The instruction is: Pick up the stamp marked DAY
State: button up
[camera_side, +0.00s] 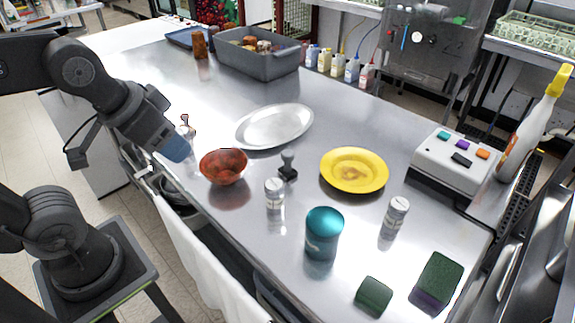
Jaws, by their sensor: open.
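A small dark stamp (288,168) with a grey knob handle stands upright on the steel counter, between the red bowl and the yellow plate. A second small knobbed item (186,122), possibly another stamp, stands at the counter's left side, partly hidden behind my gripper. No marking can be read on either, so I cannot tell which says DAY. My gripper (178,149) is at the left, above the counter's near edge, left of the red bowl and well apart from the dark stamp. It is open, and nothing shows in it.
Around the dark stamp are a red bowl (223,167), a silver oval platter (275,127), a yellow plate (353,170), a white labelled bottle (274,193) and a teal canister (323,234). A white box with coloured pads (455,163) stands at right. A grey bin (257,59) stands behind.

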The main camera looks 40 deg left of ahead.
jog(key=shift+o, duration=0.8)
